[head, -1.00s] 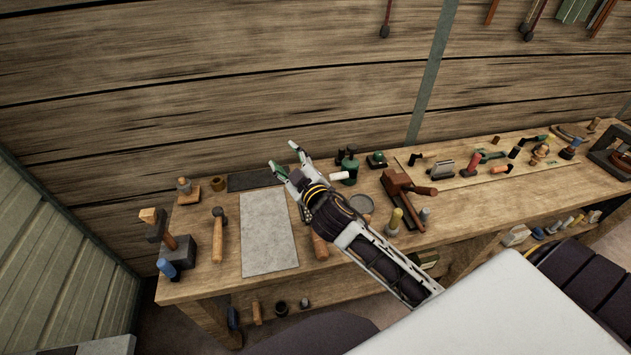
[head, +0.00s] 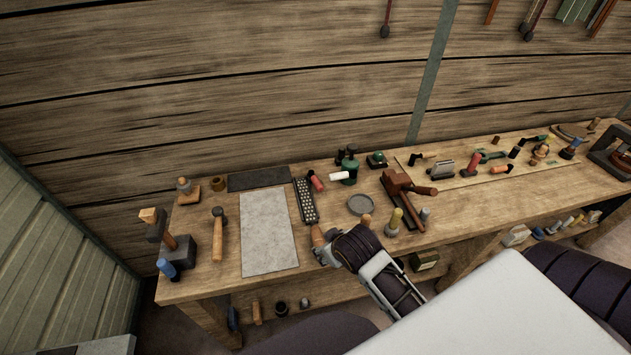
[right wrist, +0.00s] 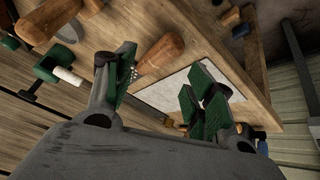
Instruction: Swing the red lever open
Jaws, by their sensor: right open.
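Several red parts show in the head view, and I cannot tell which is the red lever. A short red handle (head: 316,181) is beside the top of a dark studded strip (head: 305,203). A red upright grip (head: 473,162) stands further right on a pale board. My right gripper (head: 322,256) is low over the bench's front edge, short of the strip; its fingers are mostly hidden there. In the right wrist view, its green-padded fingers (right wrist: 160,78) are apart, with a wooden handle (right wrist: 160,54) visible beyond and between them. My left gripper is not in view.
A grey sheet (head: 268,230) lies left of the strip. A green holder with a white cylinder (head: 349,170) stands behind. A brown wooden tool (head: 397,184), a round grey dish (head: 360,205) and a yellow-handled tool (head: 395,222) are to the right. A hammer (head: 218,235) lies left.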

